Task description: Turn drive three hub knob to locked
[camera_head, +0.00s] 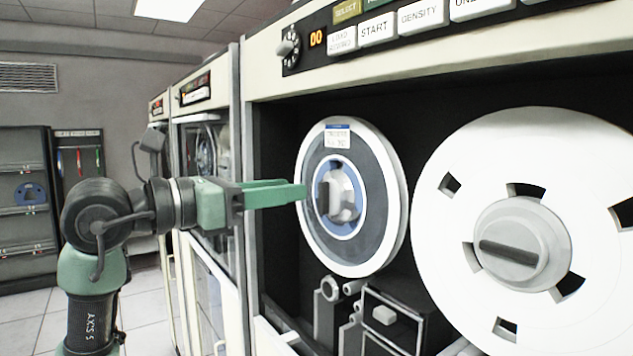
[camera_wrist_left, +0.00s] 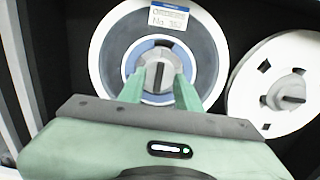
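The left hub knob (camera_head: 343,196) is grey with a raised bar, at the centre of the smaller tape reel (camera_head: 367,240) on the near drive. The reel has a dark face, a blue inner ring and a white label. In the left wrist view the knob's bar (camera_wrist_left: 158,76) stands about upright. My left gripper (camera_head: 303,191) is green and open, just in front of this knob. In the left wrist view its fingertips (camera_wrist_left: 160,89) sit on either side of the knob, with nothing visibly gripped. I cannot tell whether they touch it. My right gripper is out of view.
A larger white reel (camera_head: 450,240) is to the right; its hub knob (camera_head: 512,252) has a nearly level bar. Buttons (camera_head: 375,30) and a dial (camera_head: 289,48) line the panel above. The drive's pale left frame (camera_head: 250,130) is beside my gripper. Rollers (camera_head: 331,289) sit below.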

